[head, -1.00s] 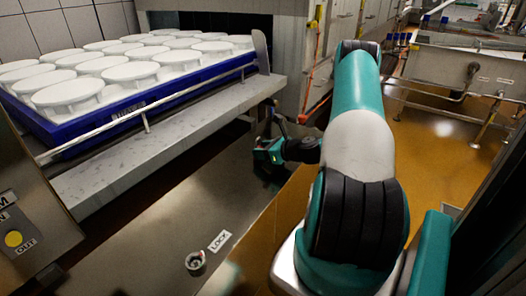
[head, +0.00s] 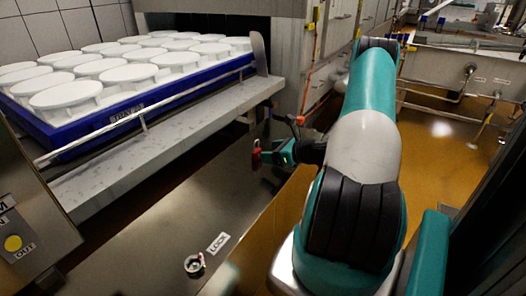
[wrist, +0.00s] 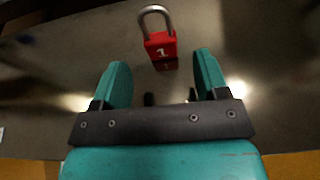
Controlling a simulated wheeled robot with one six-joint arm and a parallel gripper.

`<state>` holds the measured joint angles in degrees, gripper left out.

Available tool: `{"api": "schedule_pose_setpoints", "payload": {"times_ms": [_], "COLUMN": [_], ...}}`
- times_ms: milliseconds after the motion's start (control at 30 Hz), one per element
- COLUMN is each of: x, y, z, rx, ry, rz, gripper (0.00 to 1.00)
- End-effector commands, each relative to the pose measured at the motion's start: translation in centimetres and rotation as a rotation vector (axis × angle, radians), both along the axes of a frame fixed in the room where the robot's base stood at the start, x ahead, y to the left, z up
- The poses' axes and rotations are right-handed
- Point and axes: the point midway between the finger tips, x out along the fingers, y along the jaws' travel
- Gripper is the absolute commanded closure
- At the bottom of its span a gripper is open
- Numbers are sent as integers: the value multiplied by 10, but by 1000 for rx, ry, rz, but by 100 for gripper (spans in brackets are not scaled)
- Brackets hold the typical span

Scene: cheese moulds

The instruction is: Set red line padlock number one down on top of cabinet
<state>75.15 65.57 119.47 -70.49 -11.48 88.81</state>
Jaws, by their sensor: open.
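The red padlock (wrist: 160,45) marked "1" stands upright on the dark, shiny cabinet top (head: 150,215), its grey shackle up and its reflection just below it. In the head view the padlock (head: 257,153) is near the cabinet's far right part, left of my gripper (head: 279,153). In the wrist view my gripper (wrist: 161,60) is open, with its two teal fingers spread and nothing between them. The padlock is just beyond the fingertips, apart from both fingers.
A "LOCK" label (head: 218,243) and a small round fitting (head: 194,265) are on the cabinet's near part. A blue tray (head: 75,133) of white moulds rests on a grey ledge (head: 160,150) along the left. The cabinet's middle is clear.

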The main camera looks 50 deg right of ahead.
Motion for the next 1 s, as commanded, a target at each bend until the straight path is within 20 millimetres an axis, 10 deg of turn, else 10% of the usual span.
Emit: {"api": "schedule_pose_setpoints", "payload": {"times_ms": [300,667,833,1000], "x": [-58,-65,-17,26], "y": [-6,-1,55,177], "z": [22,29,63,115], "rx": [0,-20,-249,-671], "ry": [0,4,30,-20], "rz": [-5,31,359,958], "gripper": [32,32,32,32]}}
